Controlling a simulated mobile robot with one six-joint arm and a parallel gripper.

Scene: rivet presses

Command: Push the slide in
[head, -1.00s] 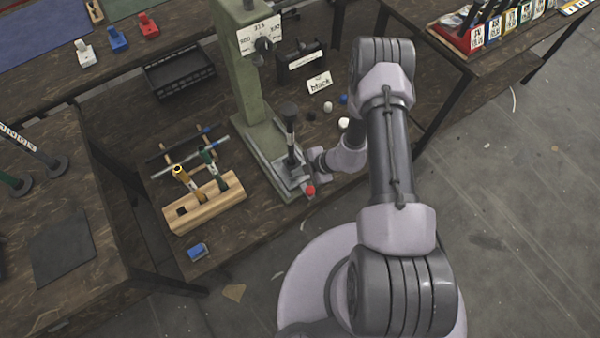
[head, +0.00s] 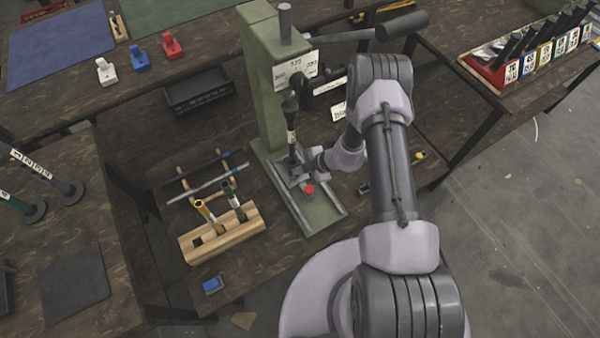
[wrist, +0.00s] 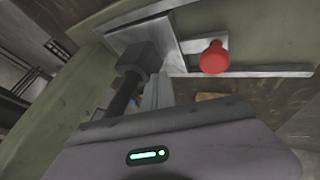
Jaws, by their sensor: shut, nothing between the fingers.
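The green press (head: 262,85) stands on the table with a base that has metal rails (head: 322,218). The slide is a flat metal plate (wrist: 148,40) on these rails, with a red knob (head: 309,190) at its outer side. The knob also shows large in the wrist view (wrist: 214,58). The slide sits partway along, near the column, with bare rail in front. An upright black-handled tool (head: 291,115) stands at the slide. My gripper (wrist: 156,92) is shut and empty, close beside the slide and the dark block (wrist: 138,58); contact is unclear.
A wooden block (head: 222,234) with yellow and green tools stands left of the press, with a rack of rods (head: 205,180) behind it. A blue piece (head: 212,285) lies near the front edge. A black tray (head: 198,90) is behind. The press's lever (head: 400,26) reaches right.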

